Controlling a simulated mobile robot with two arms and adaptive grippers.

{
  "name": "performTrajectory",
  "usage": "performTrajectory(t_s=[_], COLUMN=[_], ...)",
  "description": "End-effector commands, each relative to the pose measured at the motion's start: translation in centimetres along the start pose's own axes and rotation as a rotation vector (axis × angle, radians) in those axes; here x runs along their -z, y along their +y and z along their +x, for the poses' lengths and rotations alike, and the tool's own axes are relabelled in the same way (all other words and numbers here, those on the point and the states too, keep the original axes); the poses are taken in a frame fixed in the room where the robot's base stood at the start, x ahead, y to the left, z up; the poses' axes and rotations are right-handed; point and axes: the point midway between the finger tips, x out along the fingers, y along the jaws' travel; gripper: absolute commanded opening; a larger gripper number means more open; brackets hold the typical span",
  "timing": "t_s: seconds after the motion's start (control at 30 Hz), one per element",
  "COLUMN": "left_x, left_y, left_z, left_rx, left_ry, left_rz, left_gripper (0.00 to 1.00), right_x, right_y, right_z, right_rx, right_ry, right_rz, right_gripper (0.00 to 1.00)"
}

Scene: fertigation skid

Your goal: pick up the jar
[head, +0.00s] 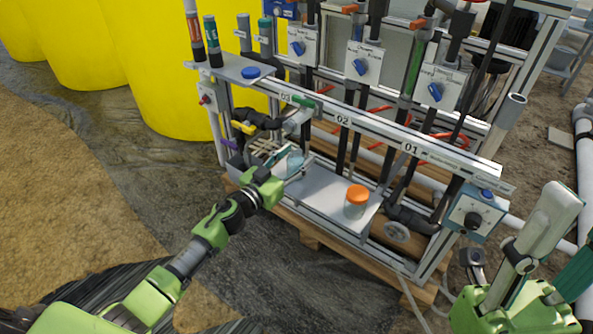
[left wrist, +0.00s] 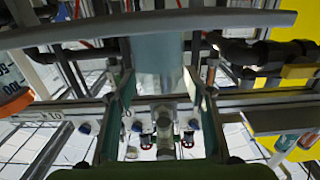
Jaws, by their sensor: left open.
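A clear jar with an orange lid (head: 356,202) stands upright on the grey metal shelf (head: 325,190) of the skid. A second clear, bluish vessel (head: 294,163) is farther left over the same shelf, at my left gripper (head: 292,170). My left gripper is open, its fingers pointing in over the shelf. In the left wrist view, a pale blue translucent body (left wrist: 157,55) shows between the two spread fingers, with gaps at its sides; I cannot tell if either finger touches it.
A rail with labels 03, 02 and 01 (head: 343,121) runs above the shelf. Black pipes and blue-handled valves (head: 360,66) stand behind. A yellow-handled valve (head: 243,127) is left of my gripper. Yellow tanks (head: 160,70) stand at the back left.

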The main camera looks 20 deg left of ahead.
Motion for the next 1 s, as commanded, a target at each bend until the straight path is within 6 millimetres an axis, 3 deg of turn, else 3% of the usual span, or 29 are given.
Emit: performTrajectory(t_s=[0.3, 0.43, 0.47, 0.8, 1.0], left_x=[0.0, 0.0, 0.0, 0.2, 1.1], left_y=[0.0, 0.0, 0.0, 0.0, 0.0], left_z=[0.5, 0.5, 0.5, 0.5, 0.5], left_rx=[0.0, 0.0, 0.0, 0.0, -0.001], left_ry=[-0.001, -0.001, -0.001, 0.001, 0.001], left_rz=[0.0, 0.0, 0.0, 0.0, 0.0], left_gripper=[0.45, 0.11, 0.1, 0.06, 0.06], right_x=[0.0, -0.1, -0.1, -0.2, -1.6], right_y=[0.0, 0.0, 0.0, 0.1, 0.1], right_z=[-0.2, -0.2, -0.2, -0.1, 0.6], right_rx=[0.0, 0.0, 0.0, 0.0, -0.001], right_ry=[-0.001, -0.001, -0.001, -0.008, -0.078], right_rz=[0.0, 0.0, 0.0, -0.002, -0.006], right_gripper=[0.4, 0.4, 0.4, 0.4, 0.4])
